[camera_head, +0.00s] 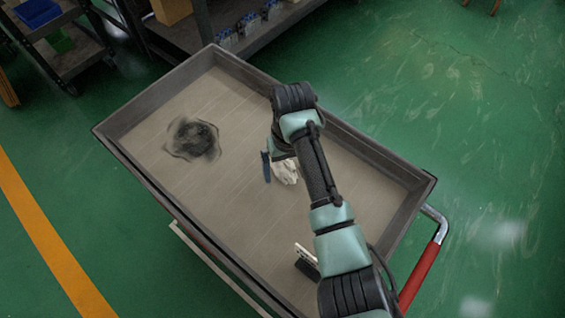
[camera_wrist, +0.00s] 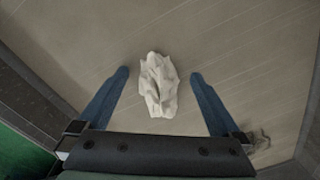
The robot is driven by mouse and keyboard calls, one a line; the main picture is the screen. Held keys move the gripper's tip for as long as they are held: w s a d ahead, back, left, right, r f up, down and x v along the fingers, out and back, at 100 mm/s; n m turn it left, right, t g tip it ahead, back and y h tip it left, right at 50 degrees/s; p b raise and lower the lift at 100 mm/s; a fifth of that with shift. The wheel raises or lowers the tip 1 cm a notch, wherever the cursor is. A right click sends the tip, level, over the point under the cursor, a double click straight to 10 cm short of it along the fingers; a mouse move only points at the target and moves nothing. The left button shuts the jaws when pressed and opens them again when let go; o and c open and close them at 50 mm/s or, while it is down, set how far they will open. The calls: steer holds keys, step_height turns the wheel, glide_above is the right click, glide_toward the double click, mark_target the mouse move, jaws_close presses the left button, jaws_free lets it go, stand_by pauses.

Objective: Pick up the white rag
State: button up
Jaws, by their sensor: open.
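The white rag (camera_wrist: 158,86) is a crumpled cloth lying on the floor of the cart tray (camera_wrist: 250,35). In the wrist view it sits between my two blue fingers, with a gap on each side. My gripper (camera_wrist: 159,78) is open and empty over it. In the head view the rag (camera_head: 286,172) shows just below my wrist, partly hidden by my arm, and one blue finger of my gripper (camera_head: 266,167) shows to its left. The exact height of the fingers above the tray is hard to tell.
The tray (camera_head: 229,200) has raised dark walls. A dark ragged patch or item (camera_head: 193,138) is at its left. A small black and white object (camera_head: 306,262) lies near my forearm. A red cart handle (camera_head: 420,277) is at right. Shelving (camera_head: 235,28) stands behind.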

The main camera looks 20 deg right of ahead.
mark_target(287, 168)
steer(key=shift+c, duration=0.2)
steer(key=c, duration=1.4)
steer(key=shift+o, duration=0.2)
step_height(287, 168, up, 10)
steer(key=shift+r+p, duration=0.1)
steer(key=shift+p, duration=0.55)
